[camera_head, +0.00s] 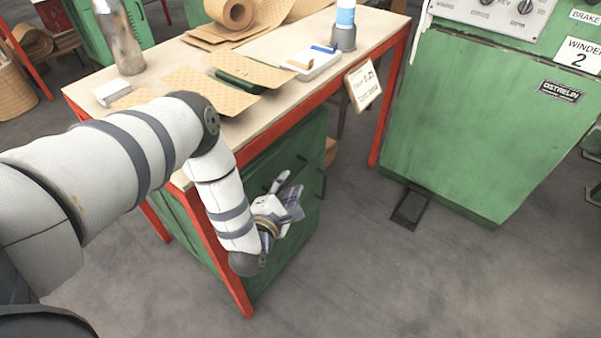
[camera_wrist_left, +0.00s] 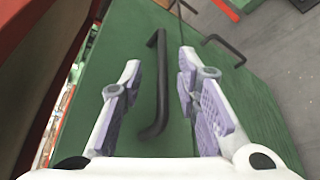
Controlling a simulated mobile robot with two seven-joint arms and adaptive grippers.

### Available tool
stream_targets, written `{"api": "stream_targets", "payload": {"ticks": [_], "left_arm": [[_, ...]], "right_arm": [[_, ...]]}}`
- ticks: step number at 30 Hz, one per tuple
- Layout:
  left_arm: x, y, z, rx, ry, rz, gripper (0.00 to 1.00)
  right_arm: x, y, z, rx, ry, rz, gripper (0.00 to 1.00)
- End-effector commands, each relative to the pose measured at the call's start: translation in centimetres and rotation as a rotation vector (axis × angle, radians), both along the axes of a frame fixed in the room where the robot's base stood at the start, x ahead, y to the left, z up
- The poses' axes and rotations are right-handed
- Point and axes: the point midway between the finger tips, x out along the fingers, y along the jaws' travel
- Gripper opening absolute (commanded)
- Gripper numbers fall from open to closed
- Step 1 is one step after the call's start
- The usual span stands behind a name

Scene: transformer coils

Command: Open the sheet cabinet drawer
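The green sheet cabinet (camera_head: 285,235) stands under the wooden workbench, its drawer fronts facing right. My left gripper (camera_head: 288,193) is in front of these drawers in the head view. In the left wrist view, my left gripper (camera_wrist_left: 160,100) is open, one finger on each side of a black bar handle (camera_wrist_left: 155,85) on a green drawer front. The fingers look apart from the handle; the exact depth is hard to tell. A second black handle (camera_wrist_left: 223,48) shows to the right, beyond a seam. The drawers look shut. My right gripper is not in view.
The workbench (camera_head: 390,30) has red legs and carries cardboard sheets, a white tray, a bottle and a cardboard roll. A tag (camera_head: 363,85) hangs at its edge. A green winder machine (camera_head: 490,120) stands right, with a black pedal (camera_head: 411,208). The floor between is clear.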

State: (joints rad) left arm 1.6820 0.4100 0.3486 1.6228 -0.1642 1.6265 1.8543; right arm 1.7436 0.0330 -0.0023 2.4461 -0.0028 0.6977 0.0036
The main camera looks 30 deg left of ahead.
Motion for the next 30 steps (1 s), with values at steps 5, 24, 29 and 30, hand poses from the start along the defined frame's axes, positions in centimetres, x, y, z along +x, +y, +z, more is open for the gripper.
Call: {"api": "stream_targets", "payload": {"ticks": [5,24,29,30], "left_arm": [[3.6,0.9,-1.2,0.002,0.004,-0.001,0.30],[5.6,1.4,-1.4,0.000,0.005,-0.002,0.00],[5.6,1.4,-1.4,0.000,0.005,-0.002,0.00],[5.6,1.4,-1.4,0.000,0.005,-0.002,0.00]], "right_arm": [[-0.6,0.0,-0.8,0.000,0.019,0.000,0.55],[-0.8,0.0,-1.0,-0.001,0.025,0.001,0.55],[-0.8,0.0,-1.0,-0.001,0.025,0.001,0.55],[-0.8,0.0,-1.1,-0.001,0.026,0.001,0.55]]}}
